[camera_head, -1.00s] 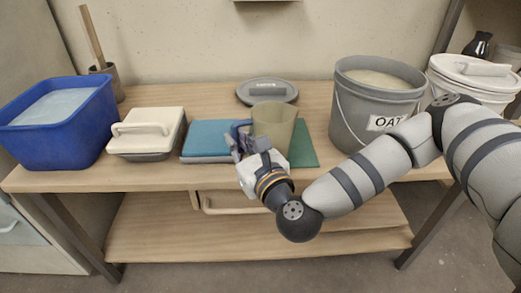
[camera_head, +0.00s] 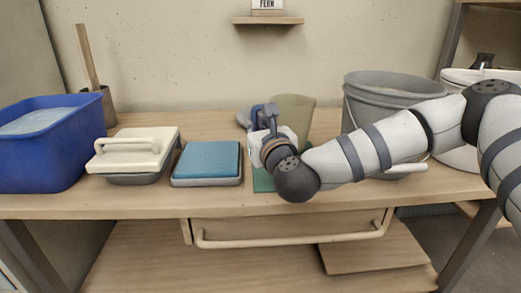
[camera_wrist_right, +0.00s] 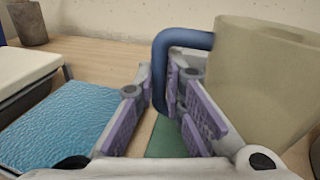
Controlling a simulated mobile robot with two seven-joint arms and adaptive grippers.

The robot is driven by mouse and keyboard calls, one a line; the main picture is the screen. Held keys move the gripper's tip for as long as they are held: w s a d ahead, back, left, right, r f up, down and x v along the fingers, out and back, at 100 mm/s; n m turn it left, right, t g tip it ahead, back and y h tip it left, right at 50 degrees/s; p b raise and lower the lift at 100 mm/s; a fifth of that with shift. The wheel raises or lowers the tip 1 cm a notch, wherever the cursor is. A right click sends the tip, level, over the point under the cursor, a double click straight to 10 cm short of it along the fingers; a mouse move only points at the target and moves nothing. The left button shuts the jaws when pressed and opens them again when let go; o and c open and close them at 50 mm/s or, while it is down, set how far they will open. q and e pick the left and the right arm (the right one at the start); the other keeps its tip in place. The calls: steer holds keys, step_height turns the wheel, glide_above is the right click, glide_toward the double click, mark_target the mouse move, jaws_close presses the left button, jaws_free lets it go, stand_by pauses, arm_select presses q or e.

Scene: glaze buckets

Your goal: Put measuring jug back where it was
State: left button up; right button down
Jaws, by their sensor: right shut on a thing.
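The measuring jug (camera_head: 296,116) is beige with a blue handle, which shows clearly in the right wrist view (camera_wrist_right: 165,50). My right gripper (camera_head: 267,118) is shut on the handle, at the left of the jug. The jug looks upright, above or behind the green mat (camera_head: 263,181). The mat also shows below the handle in the wrist view (camera_wrist_right: 165,140). The gripper and arm hide the jug's lower part in the head view, so I cannot tell whether its base touches anything. My left gripper is out of view.
Left of the mat are a blue sponge (camera_head: 208,158) on a grey tray, a white-lidded box (camera_head: 135,151) and a blue tub (camera_head: 45,152). A grey bucket (camera_head: 384,90) stands to the right, partly behind my arm. A drawer handle (camera_head: 290,241) runs below the tabletop.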

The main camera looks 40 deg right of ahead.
step_height(320, 180, down, 4)
steer(key=shift+f+b, duration=0.15)
steer(key=shift+b, duration=0.35)
steer(key=c, duration=1.7)
jaws_free()
steer(key=shift+r, duration=0.2)
steer(key=p+v, duration=0.1)
steer(key=v, duration=1.1)
steer(key=shift+s, duration=0.1)
